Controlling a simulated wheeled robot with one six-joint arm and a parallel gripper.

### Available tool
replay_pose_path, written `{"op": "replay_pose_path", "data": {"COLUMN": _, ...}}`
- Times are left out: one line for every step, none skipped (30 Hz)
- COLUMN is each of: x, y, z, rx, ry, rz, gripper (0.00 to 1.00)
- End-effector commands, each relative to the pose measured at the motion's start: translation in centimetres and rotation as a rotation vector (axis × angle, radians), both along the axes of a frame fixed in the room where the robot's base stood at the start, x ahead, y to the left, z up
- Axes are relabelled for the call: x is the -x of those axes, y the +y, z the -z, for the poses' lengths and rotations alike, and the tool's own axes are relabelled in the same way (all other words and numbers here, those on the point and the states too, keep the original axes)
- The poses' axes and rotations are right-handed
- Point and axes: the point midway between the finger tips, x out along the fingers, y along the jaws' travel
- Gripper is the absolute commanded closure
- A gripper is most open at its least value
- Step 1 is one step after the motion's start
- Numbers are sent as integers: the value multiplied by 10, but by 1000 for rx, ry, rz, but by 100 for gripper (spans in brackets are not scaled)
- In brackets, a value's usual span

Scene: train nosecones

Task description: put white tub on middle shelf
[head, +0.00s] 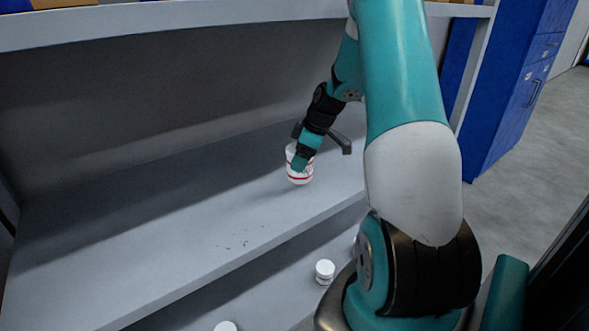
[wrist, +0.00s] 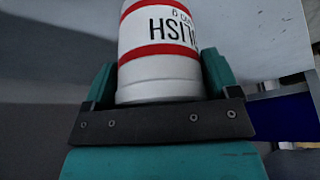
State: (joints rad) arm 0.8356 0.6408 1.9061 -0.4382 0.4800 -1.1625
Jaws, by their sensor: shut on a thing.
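The white tub (head: 300,176) with red bands shows at the middle shelf (head: 190,218) in the head view, toward the shelf's right part. In the wrist view the tub (wrist: 158,76) fills the space between the fingers, with red stripes and black lettering on its side. My gripper (head: 302,160) is shut on the tub. The tub looks upright, at or just above the shelf surface; I cannot tell if its base touches. My gripper (wrist: 160,85) hides part of the tub's side in the head view.
A lower shelf holds a small white container (head: 325,271) and another white one (head: 226,326) at the bottom edge. An upper shelf (head: 200,22) runs overhead with boxes on it. A blue cabinet (head: 515,90) stands at the right. The middle shelf's left side is clear apart from small dark specks.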

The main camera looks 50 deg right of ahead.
Motion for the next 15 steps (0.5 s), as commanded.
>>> {"op": "replay_pose_path", "data": {"x": -1, "y": 0, "z": 5, "rx": 1, "ry": -2, "rz": -1, "gripper": 61}}
{"op": "replay_pose_path", "data": {"x": -1, "y": 0, "z": 7, "rx": 1, "ry": -2, "rz": 0, "gripper": 61}}
{"op": "replay_pose_path", "data": {"x": -1, "y": -1, "z": 9, "rx": 1, "ry": -2, "rz": 0, "gripper": 61}}
{"op": "replay_pose_path", "data": {"x": 0, "y": -1, "z": 11, "rx": 1, "ry": -2, "rz": 0, "gripper": 61}}
{"op": "replay_pose_path", "data": {"x": 0, "y": -1, "z": 13, "rx": 1, "ry": -2, "rz": 1, "gripper": 61}}
{"op": "replay_pose_path", "data": {"x": 0, "y": -1, "z": 17, "rx": 1, "ry": -2, "rz": 2, "gripper": 61}}
{"op": "replay_pose_path", "data": {"x": 0, "y": -1, "z": 20, "rx": 1, "ry": -1, "rz": 2, "gripper": 61}}
{"op": "replay_pose_path", "data": {"x": 0, "y": -1, "z": 25, "rx": 1, "ry": -1, "rz": 3, "gripper": 61}}
{"op": "replay_pose_path", "data": {"x": 1, "y": -1, "z": 31, "rx": 0, "ry": 0, "rz": 3, "gripper": 61}}
{"op": "replay_pose_path", "data": {"x": 1, "y": -2, "z": 36, "rx": 0, "ry": 0, "rz": 3, "gripper": 61}}
{"op": "replay_pose_path", "data": {"x": 1, "y": -2, "z": 40, "rx": 1, "ry": 0, "rz": 4, "gripper": 61}}
{"op": "replay_pose_path", "data": {"x": 1, "y": -2, "z": 44, "rx": 0, "ry": -1, "rz": 3, "gripper": 61}}
{"op": "replay_pose_path", "data": {"x": 1, "y": -2, "z": 45, "rx": 1, "ry": -2, "rz": 3, "gripper": 61}}
{"op": "replay_pose_path", "data": {"x": 1, "y": -3, "z": 46, "rx": 2, "ry": -2, "rz": 4, "gripper": 61}}
{"op": "replay_pose_path", "data": {"x": 1, "y": -3, "z": 46, "rx": 3, "ry": -3, "rz": 5, "gripper": 61}}
